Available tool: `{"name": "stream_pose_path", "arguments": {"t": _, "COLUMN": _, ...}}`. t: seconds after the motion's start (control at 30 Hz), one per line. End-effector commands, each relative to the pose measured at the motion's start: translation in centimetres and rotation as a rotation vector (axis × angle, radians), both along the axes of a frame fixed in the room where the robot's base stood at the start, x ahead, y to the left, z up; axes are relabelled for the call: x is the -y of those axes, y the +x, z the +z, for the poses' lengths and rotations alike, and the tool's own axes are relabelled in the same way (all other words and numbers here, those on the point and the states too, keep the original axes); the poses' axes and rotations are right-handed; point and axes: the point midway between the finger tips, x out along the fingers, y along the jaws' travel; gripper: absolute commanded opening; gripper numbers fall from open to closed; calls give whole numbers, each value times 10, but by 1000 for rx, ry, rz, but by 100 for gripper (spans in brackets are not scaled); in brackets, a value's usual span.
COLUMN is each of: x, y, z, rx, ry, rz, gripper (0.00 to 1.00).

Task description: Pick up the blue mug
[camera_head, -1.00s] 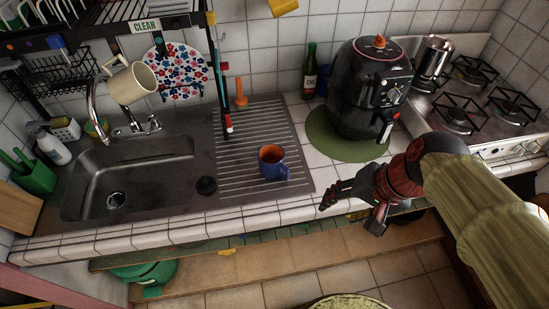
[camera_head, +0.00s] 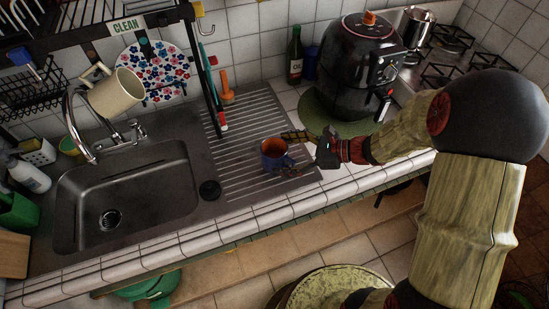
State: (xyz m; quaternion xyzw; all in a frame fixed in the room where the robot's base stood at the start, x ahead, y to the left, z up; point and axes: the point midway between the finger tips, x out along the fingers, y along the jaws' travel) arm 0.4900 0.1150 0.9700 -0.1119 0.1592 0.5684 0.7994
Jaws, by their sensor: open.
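The blue mug (camera_head: 272,161) stands upright on the ribbed steel drainboard (camera_head: 247,180), right of the sink basin. Its inside is orange-brown. My gripper (camera_head: 289,153) is open at the mug's right side, pointing left. One dark finger reaches along the mug's far side near the rim. The other finger shows lower, by the near right side where the handle is, and is hard to tell from the handle. I cannot tell whether either finger touches the mug.
The sink basin (camera_head: 125,200) and a round black stopper (camera_head: 210,190) lie left of the mug. A black air fryer (camera_head: 352,75) on a green mat (camera_head: 318,118) and a green bottle (camera_head: 294,58) stand behind. A cream mug (camera_head: 116,92) hangs above the tap.

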Motion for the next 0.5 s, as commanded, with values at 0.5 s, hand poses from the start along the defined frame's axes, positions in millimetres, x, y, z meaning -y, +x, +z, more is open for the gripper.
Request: {"name": "stream_pose_path", "arguments": {"t": 0.5, "x": -39, "y": 18, "z": -25, "rx": 1, "ry": -1, "rz": 2, "gripper": 84}}
